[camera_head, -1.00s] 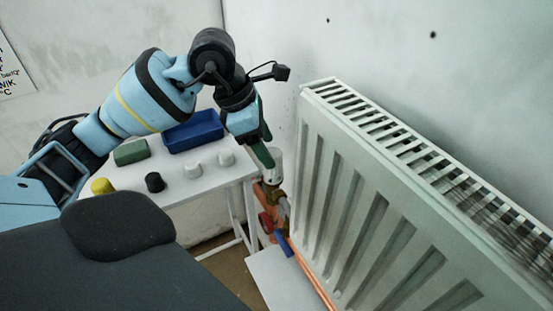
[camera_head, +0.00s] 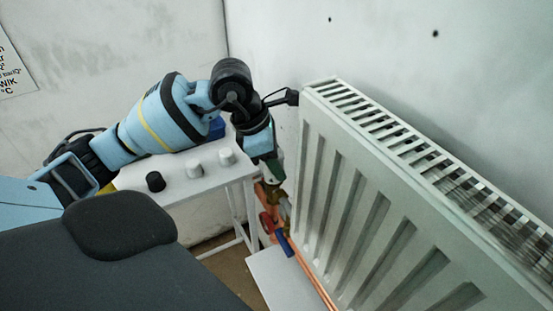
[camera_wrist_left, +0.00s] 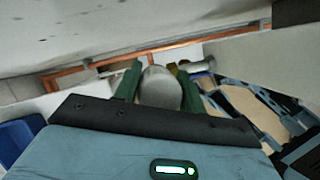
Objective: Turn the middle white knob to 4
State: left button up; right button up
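A pale, rounded knob (camera_wrist_left: 160,90) is in the middle of the left wrist view, between the two green fingers of my left gripper (camera_wrist_left: 158,78). The fingers are apart, one on each side of it, and I cannot tell whether they touch it. Its number markings cannot be read. In the head view my left gripper (camera_head: 273,170) points down at the valve by the near end of the radiator (camera_head: 345,200) and hides most of the knob. My right gripper is not in view.
A white table (camera_head: 215,181) left of the radiator bears two loose white knobs (camera_head: 194,168) (camera_head: 227,156), a black knob (camera_head: 155,181) and a blue tray (camera_head: 217,128), partly covered by my arm. Copper pipes and red and blue valve handles (camera_head: 283,243) lie below the gripper.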

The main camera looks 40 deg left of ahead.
pick_arm(q)
jog(key=shift+c, duration=1.1)
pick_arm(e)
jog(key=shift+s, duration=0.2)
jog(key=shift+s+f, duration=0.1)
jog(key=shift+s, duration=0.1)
pick_arm(q)
jog(key=shift+m+g+h, duration=0.3)
jog(key=shift+m+h, duration=0.1)
jog(key=shift+m, duration=0.8)
jog(key=m, duration=0.2)
jog(key=m+g+b, duration=0.1)
jog(key=m, duration=0.1)
jog(key=shift+s+g+h, duration=0.15)
jog(key=shift+g+h, duration=0.15)
jog(key=shift+s+d+m+g+b, duration=0.1)
jog(key=shift+m+g+b, duration=0.4)
jog(key=shift+m, duration=1.1)
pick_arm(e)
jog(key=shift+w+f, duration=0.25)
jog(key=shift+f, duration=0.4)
pick_arm(q)
jog(key=o, duration=1)
jog(key=shift+c, duration=0.2)
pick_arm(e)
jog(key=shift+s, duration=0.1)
